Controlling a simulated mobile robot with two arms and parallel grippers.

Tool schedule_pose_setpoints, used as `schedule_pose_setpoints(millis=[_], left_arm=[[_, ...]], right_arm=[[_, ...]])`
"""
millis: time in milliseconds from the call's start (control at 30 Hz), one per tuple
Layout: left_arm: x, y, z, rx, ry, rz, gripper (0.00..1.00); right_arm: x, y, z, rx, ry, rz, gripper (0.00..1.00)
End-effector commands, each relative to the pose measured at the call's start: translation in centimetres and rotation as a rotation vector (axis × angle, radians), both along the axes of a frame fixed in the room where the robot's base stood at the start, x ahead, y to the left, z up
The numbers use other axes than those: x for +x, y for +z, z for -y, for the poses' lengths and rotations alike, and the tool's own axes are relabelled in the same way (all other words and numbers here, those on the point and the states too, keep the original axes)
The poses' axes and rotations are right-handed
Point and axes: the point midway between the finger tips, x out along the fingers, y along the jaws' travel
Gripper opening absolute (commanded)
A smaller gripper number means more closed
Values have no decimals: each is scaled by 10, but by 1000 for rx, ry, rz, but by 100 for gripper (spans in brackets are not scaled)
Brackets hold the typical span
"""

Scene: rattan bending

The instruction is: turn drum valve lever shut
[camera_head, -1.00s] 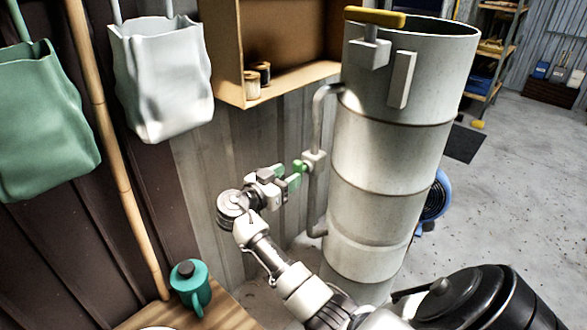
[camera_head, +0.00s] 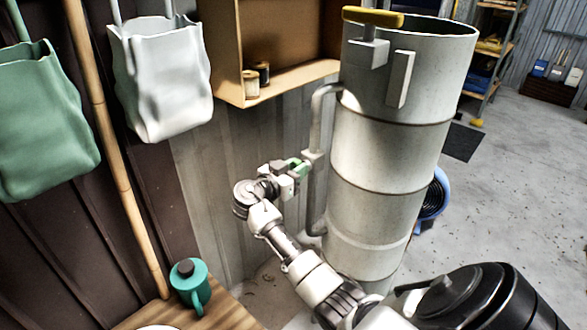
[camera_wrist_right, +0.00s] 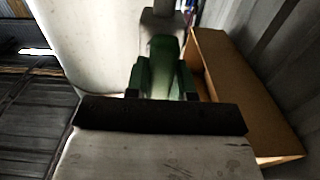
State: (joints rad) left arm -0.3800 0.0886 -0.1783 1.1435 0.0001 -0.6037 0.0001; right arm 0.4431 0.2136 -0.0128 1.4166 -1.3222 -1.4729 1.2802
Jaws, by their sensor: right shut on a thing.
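The tall pale drum (camera_head: 385,180) stands right of centre in the head view, with a grey side pipe (camera_head: 316,190) along its left. The valve body (camera_head: 313,156) sits partway up that pipe. My right gripper (camera_head: 297,170) is at the valve's left side, shut on the green lever. In the right wrist view the green lever (camera_wrist_right: 164,48) lies between the fingers of my right gripper (camera_wrist_right: 163,78), in front of the grey valve. The fingers cover much of the lever, so its exact angle is hard to tell. My left gripper is not in view.
A wooden shelf box (camera_head: 275,85) hangs on the wall above the gripper. A yellow-topped handle (camera_head: 373,18) is on the drum's rim. White (camera_head: 160,75) and green (camera_head: 45,125) bags hang left. A blue fan (camera_head: 434,195) is behind the drum.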

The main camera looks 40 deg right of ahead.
Motion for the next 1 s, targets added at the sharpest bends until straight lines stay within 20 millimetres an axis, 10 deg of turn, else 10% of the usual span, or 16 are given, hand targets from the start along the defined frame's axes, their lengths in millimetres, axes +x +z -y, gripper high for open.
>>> schedule_pose_setpoints(millis=[667, 1000], left_arm=[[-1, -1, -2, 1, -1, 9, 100], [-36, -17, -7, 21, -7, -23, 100]], right_arm=[[2, -1, -1, -22, -1, -299, 0], [3, -1, -1, -49, -1, -624, 0]])
